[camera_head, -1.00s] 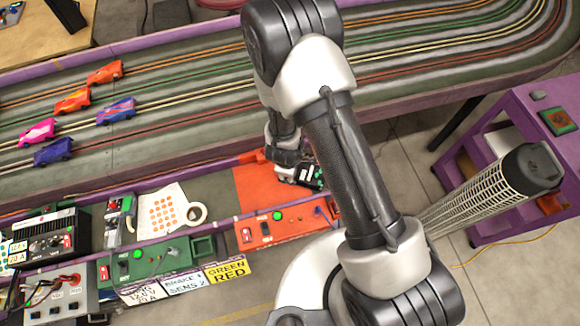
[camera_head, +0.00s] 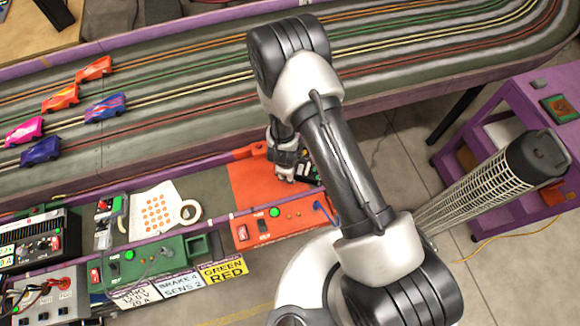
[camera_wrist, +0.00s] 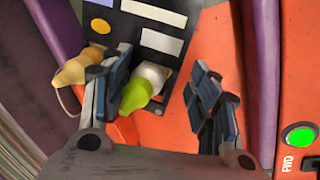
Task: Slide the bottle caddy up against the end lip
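The bottle caddy (camera_wrist: 150,25) is a black box with pale and blue labels at the top of the wrist view. A green-tipped bottle (camera_wrist: 140,92) and a yellow bottle (camera_wrist: 82,68) show at its near side. In the head view the caddy (camera_head: 309,173) is small and partly hidden behind my arm, on the orange surface (camera_head: 250,184). My gripper (camera_wrist: 160,95) is open, its fingers on this side of the caddy. The left finger overlaps the bottles in the picture; contact cannot be told. The gripper (camera_head: 285,172) is left of the caddy in the head view. I cannot pick out the end lip.
Purple rails (camera_wrist: 265,75) flank the orange surface. An orange control panel (camera_head: 285,222) with a green button lies in front. A tape roll (camera_head: 188,211) and dotted sheet (camera_head: 157,208) lie to the left. Toy cars (camera_head: 105,107) stand on the track behind.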

